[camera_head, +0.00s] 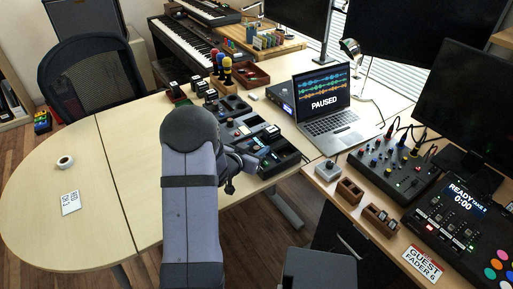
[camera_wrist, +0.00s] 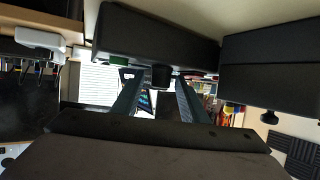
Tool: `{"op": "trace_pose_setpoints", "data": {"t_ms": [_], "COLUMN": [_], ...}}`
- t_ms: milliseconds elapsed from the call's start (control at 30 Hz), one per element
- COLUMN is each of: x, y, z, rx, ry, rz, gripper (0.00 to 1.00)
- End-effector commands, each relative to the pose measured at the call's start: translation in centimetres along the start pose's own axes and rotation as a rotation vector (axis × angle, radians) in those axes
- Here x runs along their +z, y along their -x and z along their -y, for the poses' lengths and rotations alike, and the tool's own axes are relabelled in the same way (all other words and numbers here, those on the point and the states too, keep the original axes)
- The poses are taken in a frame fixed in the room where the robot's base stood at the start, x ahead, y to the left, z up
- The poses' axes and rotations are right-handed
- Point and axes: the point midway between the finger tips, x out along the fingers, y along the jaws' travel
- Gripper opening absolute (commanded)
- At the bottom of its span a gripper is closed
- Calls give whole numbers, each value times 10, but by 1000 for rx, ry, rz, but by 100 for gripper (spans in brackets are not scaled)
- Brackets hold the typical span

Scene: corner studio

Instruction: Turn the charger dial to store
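The black charger (camera_head: 285,158) appears to be the dark unit at the front end of the row of black units on the table. In the wrist view a black box-like body (camera_wrist: 155,38), likely the charger, fills the top, with a short dark dial (camera_wrist: 161,77) sticking out of its edge and a green part to the left. My gripper (camera_head: 257,160) is at the charger's near edge in the head view. In the wrist view its two fingers (camera_wrist: 159,84) are apart, with the dial between their tips. I cannot tell whether they touch it. The dial's marks and setting are hidden.
Other black units (camera_head: 230,108) stand behind the charger. A laptop (camera_head: 328,105) showing PAUSED is to the right. A mixer (camera_head: 390,165) and a console (camera_head: 455,215) stand on the right desk. The left table holds a tape roll (camera_head: 65,162) and a card (camera_head: 70,203); the rest is clear.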

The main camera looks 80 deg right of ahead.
Motion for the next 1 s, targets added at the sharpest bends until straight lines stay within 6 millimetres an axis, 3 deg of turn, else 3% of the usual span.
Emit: {"op": "trace_pose_setpoints", "data": {"t_ms": [233, 400, 667, 1000], "x": [0, 0, -2, -5], "y": [-1, 0, 0, 0], "z": [0, 0, 1, 2], "rx": [0, 0, 20, 190], "ry": [0, 0, -9, -80], "rz": [0, 0, -2, -9], "gripper": [40, 0, 0, 0]}}
